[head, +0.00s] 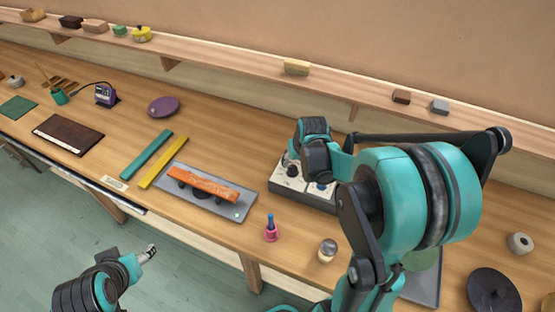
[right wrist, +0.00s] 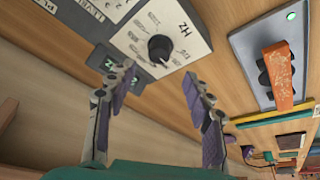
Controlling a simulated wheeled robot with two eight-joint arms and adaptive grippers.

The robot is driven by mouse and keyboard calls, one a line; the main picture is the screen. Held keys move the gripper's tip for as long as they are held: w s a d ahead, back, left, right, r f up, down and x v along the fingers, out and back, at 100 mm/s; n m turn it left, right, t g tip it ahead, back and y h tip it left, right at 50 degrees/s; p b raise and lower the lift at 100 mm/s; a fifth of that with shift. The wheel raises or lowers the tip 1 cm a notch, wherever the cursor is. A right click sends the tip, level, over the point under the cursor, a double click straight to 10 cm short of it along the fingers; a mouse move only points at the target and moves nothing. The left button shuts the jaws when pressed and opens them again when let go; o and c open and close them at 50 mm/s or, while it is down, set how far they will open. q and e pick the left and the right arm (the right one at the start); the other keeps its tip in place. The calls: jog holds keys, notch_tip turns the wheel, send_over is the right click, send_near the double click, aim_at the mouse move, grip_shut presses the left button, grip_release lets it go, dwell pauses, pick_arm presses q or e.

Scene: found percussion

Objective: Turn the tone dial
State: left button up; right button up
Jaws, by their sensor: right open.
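A black round dial (right wrist: 160,47) with a pale pointer mark sits on a white scaled plate marked Hz, in the right wrist view. The plate is on a grey box (head: 276,187), which in the head view stands right of the middle of the bench, partly hidden by my right arm. My right gripper (right wrist: 158,81) is open and empty. Its two purple-padded fingers are spread, with the dial beyond the gap between their tips and apart from them. My left gripper (head: 147,254) is in front of the bench, away from the box; its jaws are too small to read.
An orange bar (head: 203,186) lies on a grey plate left of the box. A pink-and-blue bottle (head: 271,229) and a small jar (head: 327,250) stand in front. A shelf (head: 230,60) runs along the wall behind. Yellow (head: 163,162) and teal (head: 147,154) strips lie farther left.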

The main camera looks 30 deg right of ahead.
aim_at(293, 168)
jog(key=b+x, duration=0.2)
jog(key=x, duration=0.5)
jog(key=shift+f, duration=0.3)
jog(key=c, duration=1.2)
